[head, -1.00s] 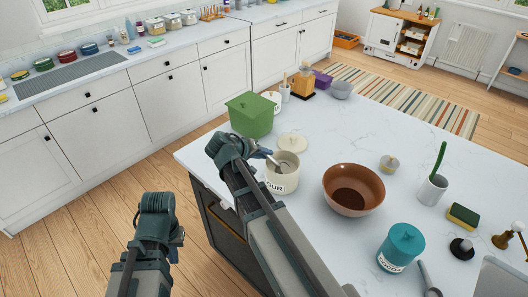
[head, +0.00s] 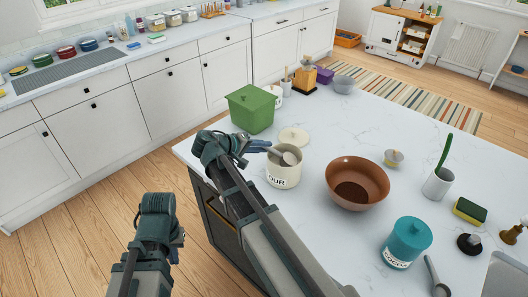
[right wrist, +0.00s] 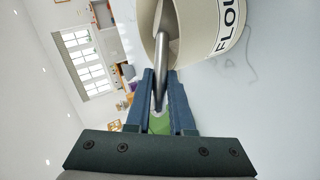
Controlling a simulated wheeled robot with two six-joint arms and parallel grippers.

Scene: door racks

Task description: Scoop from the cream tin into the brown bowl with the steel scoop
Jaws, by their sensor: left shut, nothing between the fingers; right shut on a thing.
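The cream tin (head: 283,180), lettered in black, stands open on the white island top. The steel scoop (head: 290,158) has its head at the tin's mouth; its handle (right wrist: 163,62) shows in the right wrist view, running into the tin opening. My right gripper (head: 264,146) is shut on the scoop handle, just left of the tin's rim. The tin's inside and any load on the scoop are hard to see. The brown bowl (head: 375,190) stands apart, right of the tin, with a dark patch at its bottom. My left gripper (head: 176,240) is shut and empty, off the island's left side.
A cream lid (head: 293,137) lies behind the tin and a green box (head: 251,109) stands at the back left. A teal cocoa tin (head: 407,241) and a grey utensil (head: 436,279) are in front right of the bowl. The top behind the bowl is mostly clear.

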